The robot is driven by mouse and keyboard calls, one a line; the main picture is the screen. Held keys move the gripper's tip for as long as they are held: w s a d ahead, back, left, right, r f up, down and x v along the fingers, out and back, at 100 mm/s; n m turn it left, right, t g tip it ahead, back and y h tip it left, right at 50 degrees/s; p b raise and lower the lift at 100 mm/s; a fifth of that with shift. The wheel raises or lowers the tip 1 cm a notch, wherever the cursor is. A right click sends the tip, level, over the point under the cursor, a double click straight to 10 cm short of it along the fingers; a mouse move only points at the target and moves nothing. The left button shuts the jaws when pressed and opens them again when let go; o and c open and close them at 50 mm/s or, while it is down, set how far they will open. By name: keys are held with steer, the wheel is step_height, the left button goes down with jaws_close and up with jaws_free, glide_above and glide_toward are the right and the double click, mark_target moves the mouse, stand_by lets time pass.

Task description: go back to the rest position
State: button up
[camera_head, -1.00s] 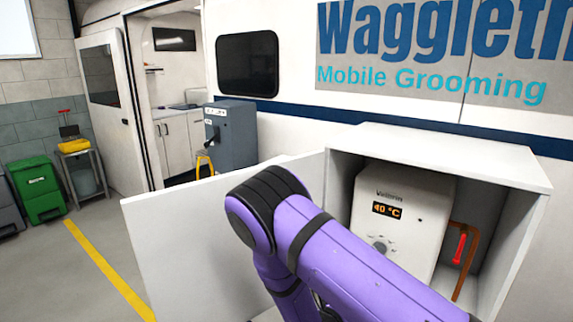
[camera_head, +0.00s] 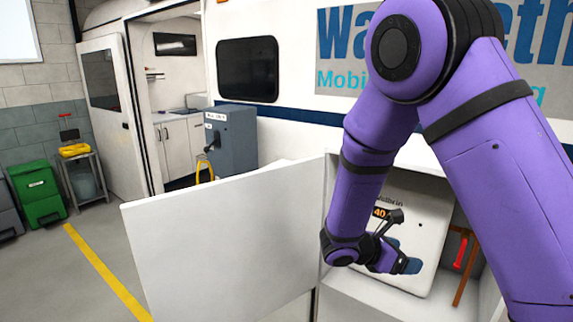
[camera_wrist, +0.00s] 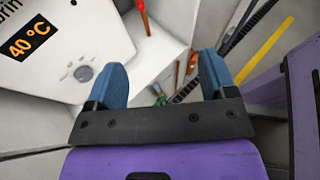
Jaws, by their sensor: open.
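My purple arm is raised and folded in the head view, its elbow high in front of the van's lettering. My gripper (camera_head: 398,262) hangs in front of the white heater unit (camera_head: 432,215) in the open cabinet. In the wrist view, my gripper (camera_wrist: 162,80) shows two blue fingers spread apart with nothing held between them. The heater (camera_wrist: 70,50) is close on the left there, its display reading 40 °C. The arm hides part of the heater in the head view.
The open white cabinet door (camera_head: 225,245) stands just left of my arm. A red-handled lever on a copper pipe (camera_head: 461,250) is inside the cabinet at right. A grey box (camera_head: 232,140) stands by the van doorway. The floor at left (camera_head: 60,275) is clear.

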steer(key=s+d+r+m+g+y, duration=0.2)
steer(key=s+d+r+m+y, duration=0.1)
steer(key=s+r+m, duration=0.3)
steer(key=s+d+r+m+g+y, duration=0.1)
steer(key=s+d+r+m+y, duration=0.15)
steer(key=s+r+m, duration=0.35)
steer(key=s+a+r+m+t+y, duration=0.2)
steer(key=s+r+m+t+y, duration=0.3)
steer(key=s+r+m+y, duration=0.3)
steer(key=shift+s+a+r+m+t, duration=0.25)
steer(key=shift+s+r+m, duration=0.45)
steer(key=shift+s+r, duration=1.65)
steer(key=shift+s+f, duration=0.25)
steer(key=shift+f, duration=0.1)
